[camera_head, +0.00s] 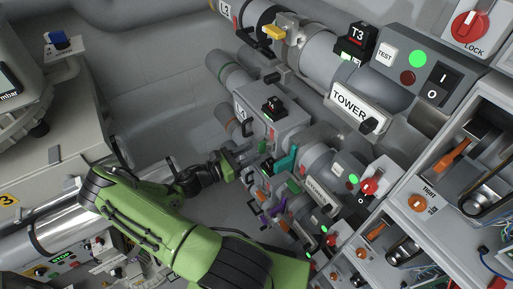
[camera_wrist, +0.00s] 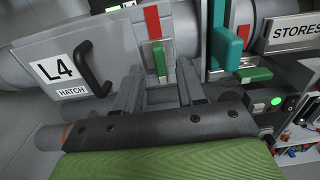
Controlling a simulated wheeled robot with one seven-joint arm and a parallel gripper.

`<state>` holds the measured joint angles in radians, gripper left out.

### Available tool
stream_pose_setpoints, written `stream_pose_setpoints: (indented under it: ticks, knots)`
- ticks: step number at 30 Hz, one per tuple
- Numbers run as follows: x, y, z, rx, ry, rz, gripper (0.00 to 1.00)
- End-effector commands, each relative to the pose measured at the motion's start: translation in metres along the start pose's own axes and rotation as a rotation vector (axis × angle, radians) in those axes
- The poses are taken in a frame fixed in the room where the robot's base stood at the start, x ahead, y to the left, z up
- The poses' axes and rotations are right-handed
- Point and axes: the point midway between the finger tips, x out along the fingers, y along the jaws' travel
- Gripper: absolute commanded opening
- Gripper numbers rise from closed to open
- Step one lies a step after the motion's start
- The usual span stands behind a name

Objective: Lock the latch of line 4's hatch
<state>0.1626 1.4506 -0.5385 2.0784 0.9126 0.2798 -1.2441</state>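Line 4's hatch (camera_wrist: 95,45) is the grey box labelled "L4 HATCH" in the wrist view, with a black handle (camera_wrist: 92,68); it also shows in the camera_head view (camera_head: 268,122). At its right side is a latch part with a red strip (camera_wrist: 152,24) above a green piece (camera_wrist: 158,58). The latch's exact position is unclear. My gripper (camera_wrist: 160,88) is open, its two grey fingers apart just below the green piece. I see nothing held between them, and contact cannot be told. It also shows in the camera_head view (camera_head: 233,165).
A teal lever (camera_wrist: 226,48) stands close right of the latch, with a green block (camera_wrist: 255,74) by it. The "STORES" sign (camera_wrist: 293,33) is farther right. In the camera_head view, the "TOWER" pipe (camera_head: 352,105) and switch boxes crowd the right.

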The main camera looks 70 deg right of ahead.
Motion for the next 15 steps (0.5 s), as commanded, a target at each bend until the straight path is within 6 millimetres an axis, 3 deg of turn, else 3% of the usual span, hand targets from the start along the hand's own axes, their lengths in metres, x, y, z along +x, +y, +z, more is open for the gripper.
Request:
stream_pose_setpoints:
  ticks: [3,6,14,15]
  knots:
    - [0.021,-0.001,0.001,0.001,-0.001,-0.003,0.39]
    - [0.029,0.0,0.0,0.0,0.0,-0.001,0.39]
    - [0.032,0.0,0.0,0.001,0.001,0.001,0.39]
    - [0.032,0.0,0.0,0.001,0.001,0.001,0.35]
